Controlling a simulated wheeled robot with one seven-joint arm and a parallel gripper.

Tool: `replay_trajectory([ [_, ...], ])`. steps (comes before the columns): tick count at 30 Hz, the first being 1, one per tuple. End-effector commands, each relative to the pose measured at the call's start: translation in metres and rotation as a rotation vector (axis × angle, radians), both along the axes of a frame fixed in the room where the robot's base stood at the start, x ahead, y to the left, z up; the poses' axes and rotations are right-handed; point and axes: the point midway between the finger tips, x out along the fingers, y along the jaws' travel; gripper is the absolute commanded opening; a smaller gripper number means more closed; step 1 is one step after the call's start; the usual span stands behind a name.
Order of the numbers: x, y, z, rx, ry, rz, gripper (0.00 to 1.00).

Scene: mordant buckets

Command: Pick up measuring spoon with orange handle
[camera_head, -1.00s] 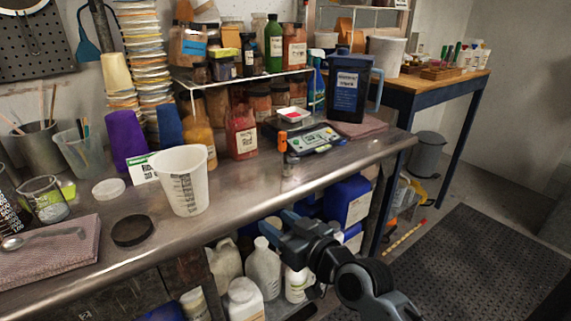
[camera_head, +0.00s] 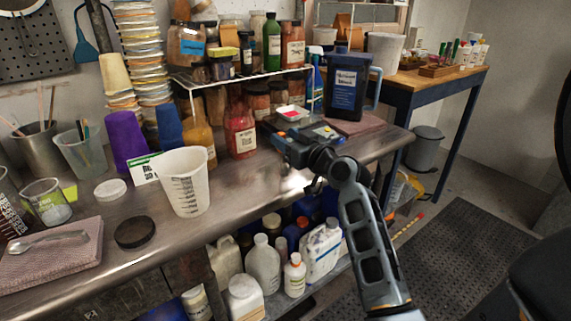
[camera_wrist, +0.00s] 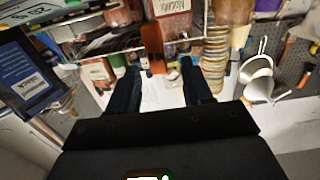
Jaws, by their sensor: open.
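A small upright orange piece stood at the counter's front by the scale in the earlier head view, and my arm covers that spot now. My gripper (camera_head: 279,138) is above the counter in front of the scale (camera_head: 318,131). In the wrist view my gripper (camera_wrist: 160,90) is open, with its two dark fingers apart and nothing held between them. The scale's display (camera_wrist: 32,14) shows at the top left there.
The metal counter (camera_head: 245,195) holds a white measuring jug (camera_head: 185,182), a red bottle (camera_head: 240,130) and a dark blue jug (camera_head: 347,85). A wire shelf (camera_head: 240,77) with jars stands behind. A metal spoon (camera_head: 48,241) lies on a folded pink cloth at left.

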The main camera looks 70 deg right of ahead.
Motion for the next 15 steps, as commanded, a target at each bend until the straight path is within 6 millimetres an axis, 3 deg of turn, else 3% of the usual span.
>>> replay_trajectory([
  [6,0.022,-0.015,0.001,0.000,0.000,0.000,0.50],
  [15,0.024,-0.016,0.000,0.000,0.000,0.000,0.48],
])
